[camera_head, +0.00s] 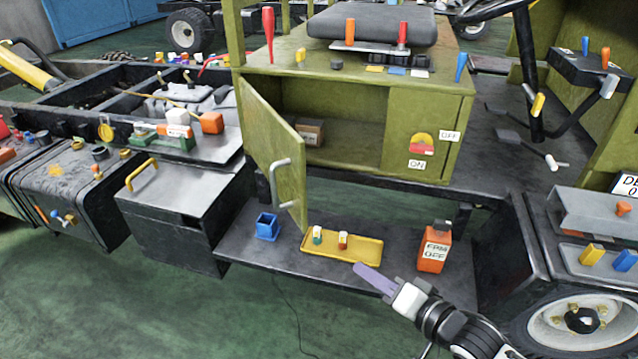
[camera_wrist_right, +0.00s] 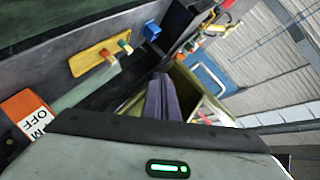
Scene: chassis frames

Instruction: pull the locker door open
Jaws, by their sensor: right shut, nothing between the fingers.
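The olive-green locker door (camera_head: 276,150) stands swung outward at the left side of the locker opening, and the inside of the locker (camera_head: 345,140) shows. A grey bar handle (camera_head: 281,182) is on the door's face, near its free edge. My right gripper (camera_head: 364,271) is in front of the lower shelf, to the right of and below the door, apart from the handle. Its purple fingers are shut and empty. In the right wrist view the fingers (camera_wrist_right: 162,100) show together, with an olive panel partly hidden behind them. My left gripper is not in view.
Below the locker, a dark shelf (camera_head: 385,250) carries a yellow tray (camera_head: 365,257), a blue cup (camera_head: 267,227) and an orange box (camera_head: 434,250). A small brown box (camera_head: 311,132) lies inside the locker. A wheel (camera_head: 575,325) stands at the lower right. Green floor lies in front.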

